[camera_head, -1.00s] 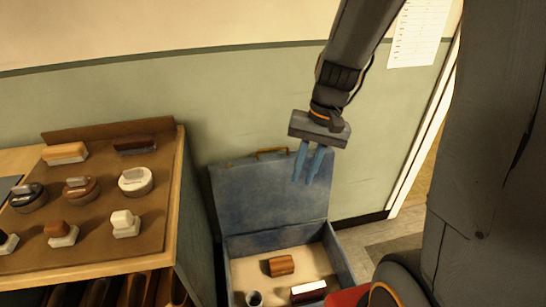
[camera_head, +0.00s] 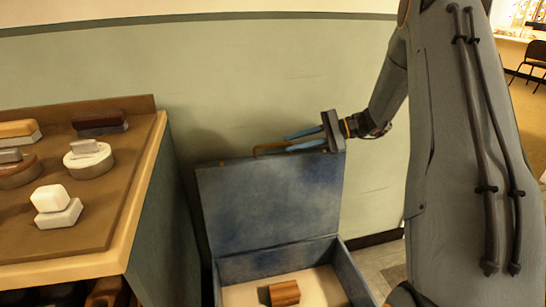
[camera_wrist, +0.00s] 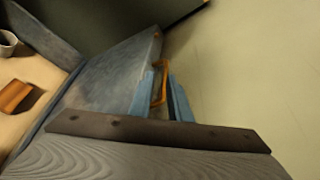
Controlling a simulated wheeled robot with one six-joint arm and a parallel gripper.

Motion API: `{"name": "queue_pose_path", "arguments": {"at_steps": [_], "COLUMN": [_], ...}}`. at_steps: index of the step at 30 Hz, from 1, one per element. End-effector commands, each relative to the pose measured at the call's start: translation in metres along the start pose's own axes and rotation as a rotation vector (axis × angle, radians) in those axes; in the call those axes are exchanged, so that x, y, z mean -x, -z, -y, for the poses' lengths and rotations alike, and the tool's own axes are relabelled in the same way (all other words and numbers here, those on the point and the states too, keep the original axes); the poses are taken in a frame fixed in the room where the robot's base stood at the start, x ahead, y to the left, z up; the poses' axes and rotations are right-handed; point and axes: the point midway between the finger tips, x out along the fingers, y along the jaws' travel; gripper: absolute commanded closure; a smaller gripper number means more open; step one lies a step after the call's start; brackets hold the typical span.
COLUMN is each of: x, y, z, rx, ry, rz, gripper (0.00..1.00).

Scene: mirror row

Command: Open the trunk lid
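The blue trunk (camera_head: 345,272) stands on the floor beside the shelf. Its lid (camera_head: 268,200) is raised, standing roughly upright near the wall. An orange-brown handle (camera_head: 268,149) is on the lid's top edge. My gripper (camera_head: 287,143) is at that edge, its blue fingers pointing left along it toward the handle. In the wrist view the handle (camera_wrist: 158,84) shows between the two fingertips, which are apart; I see no clear grip on it. The lid also shows in the wrist view (camera_wrist: 105,80).
A wooden block (camera_head: 284,293) lies in the trunk. In the wrist view a grey cup (camera_wrist: 7,42) is in it too. A shelf (camera_head: 140,195) with several stamp-like blocks on its brown top stands close on the left. The green wall (camera_head: 120,60) is behind.

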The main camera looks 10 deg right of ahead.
Motion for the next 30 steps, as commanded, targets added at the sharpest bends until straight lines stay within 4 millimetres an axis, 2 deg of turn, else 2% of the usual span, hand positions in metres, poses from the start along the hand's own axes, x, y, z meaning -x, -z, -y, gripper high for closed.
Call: {"name": "queue_pose_path", "arguments": {"at_steps": [1, 7, 21, 30], "x": [0.002, 0.0, -0.063, -0.072], "y": [0.011, 0.019, 0.017, 0.017], "z": [0.0, 0.006, 0.01, 0.011], "rx": [-0.001, 0.001, 0.001, 0.001], "ry": [0.026, 0.067, 0.065, 0.066], "rz": [0.004, 0.015, 0.014, 0.014], "gripper": [0.83, 0.83, 0.83, 0.83]}}
